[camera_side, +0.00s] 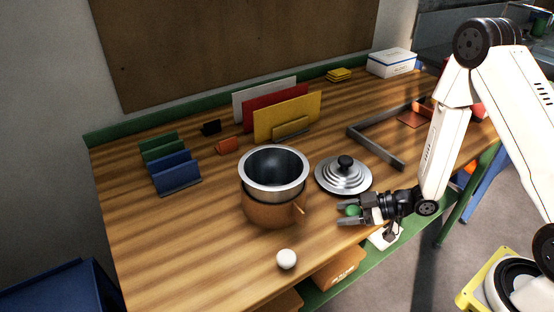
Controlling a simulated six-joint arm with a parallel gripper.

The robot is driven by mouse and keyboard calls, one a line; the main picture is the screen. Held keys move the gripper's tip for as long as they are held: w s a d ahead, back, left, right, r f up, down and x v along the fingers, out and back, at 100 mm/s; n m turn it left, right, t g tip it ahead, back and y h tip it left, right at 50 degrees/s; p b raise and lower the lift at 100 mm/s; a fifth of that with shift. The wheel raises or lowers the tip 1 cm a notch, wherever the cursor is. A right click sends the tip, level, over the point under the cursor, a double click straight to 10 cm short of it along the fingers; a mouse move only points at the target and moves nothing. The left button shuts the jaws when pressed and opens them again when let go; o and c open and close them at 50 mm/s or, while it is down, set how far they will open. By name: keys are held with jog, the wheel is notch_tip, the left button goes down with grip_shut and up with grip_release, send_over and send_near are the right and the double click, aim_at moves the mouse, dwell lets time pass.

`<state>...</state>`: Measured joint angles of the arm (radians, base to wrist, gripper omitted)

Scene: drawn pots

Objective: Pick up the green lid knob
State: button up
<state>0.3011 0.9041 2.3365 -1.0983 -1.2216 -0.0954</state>
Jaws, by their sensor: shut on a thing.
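The green lid knob (352,210) is a small round green piece between the fingers of my gripper (350,211), near the front edge of the wooden table. My gripper is shut on it and points left. The fingers partly hide the knob. I cannot tell whether the knob touches the table. A silver lid (343,182) with its own black knob (345,162) lies just behind my gripper. A pot (262,205) with a brown body and a silver rim stands to the left of my gripper.
A white ball (286,259) lies at the table's front edge. Blue and green racks (176,172) stand at the left, and upright yellow, red and white boards (288,118) at the back. A grey angled frame (378,146) lies behind the lid. The front left of the table is clear.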

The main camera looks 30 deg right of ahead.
aim_at(347, 209)
jog(key=shift+r, duration=0.2)
jog(key=shift+r, duration=4.8)
jog(key=shift+r, duration=0.15)
